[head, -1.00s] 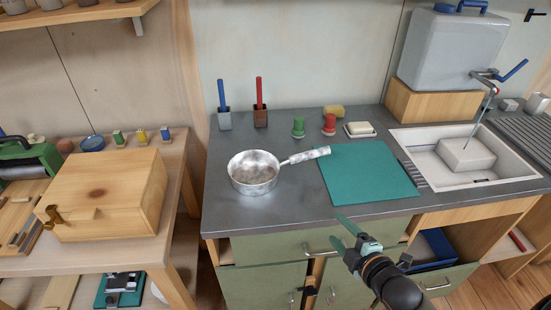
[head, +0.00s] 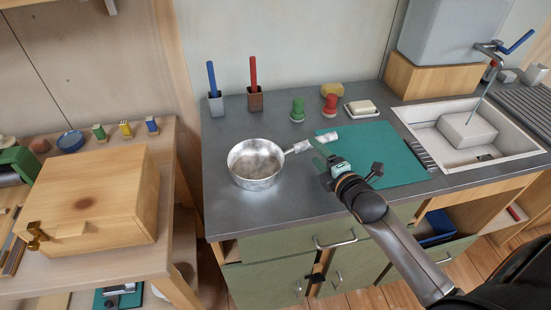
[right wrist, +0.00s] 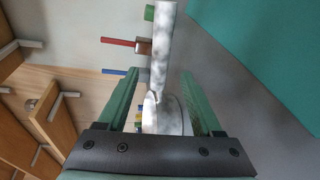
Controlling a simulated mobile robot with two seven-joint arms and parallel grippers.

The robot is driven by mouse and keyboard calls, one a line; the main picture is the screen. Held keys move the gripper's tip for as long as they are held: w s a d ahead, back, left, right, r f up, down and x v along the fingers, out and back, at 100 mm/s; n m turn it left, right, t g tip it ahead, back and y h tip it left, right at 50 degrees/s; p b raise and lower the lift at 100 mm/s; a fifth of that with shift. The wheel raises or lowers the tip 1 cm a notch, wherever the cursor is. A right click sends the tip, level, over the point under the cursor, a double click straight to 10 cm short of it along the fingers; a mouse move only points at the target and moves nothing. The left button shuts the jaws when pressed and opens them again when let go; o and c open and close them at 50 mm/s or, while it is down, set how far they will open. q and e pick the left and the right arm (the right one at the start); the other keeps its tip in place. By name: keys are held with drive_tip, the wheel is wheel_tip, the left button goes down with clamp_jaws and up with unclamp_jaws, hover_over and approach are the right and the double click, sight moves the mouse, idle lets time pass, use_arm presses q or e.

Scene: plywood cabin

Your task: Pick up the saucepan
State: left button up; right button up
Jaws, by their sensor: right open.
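The silver saucepan (head: 255,164) sits upright on the grey counter, left of the green mat. Its pale handle (head: 322,140) points right, its end over the mat's far left corner. I cannot tell whether a finger touches the handle. My left gripper is not in view.
The green mat (head: 385,160) lies under my right gripper. Green (head: 297,110) and red (head: 328,107) objects stand behind the handle. A sink (head: 470,135) is at the right. A wooden box (head: 90,195) stands on the left table. Counter around the pan is clear.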

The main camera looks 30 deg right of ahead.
sight(308, 147)
drive_tip(key=shift+a+x, duration=0.15)
drive_tip(key=shift+x, duration=1.25)
drive_tip(key=shift+a+x, duration=0.15)
drive_tip(key=shift+x, duration=1.25)
drive_tip(key=shift+c, duration=0.2)
clamp_jaws()
drive_tip(key=shift+r, duration=0.1)
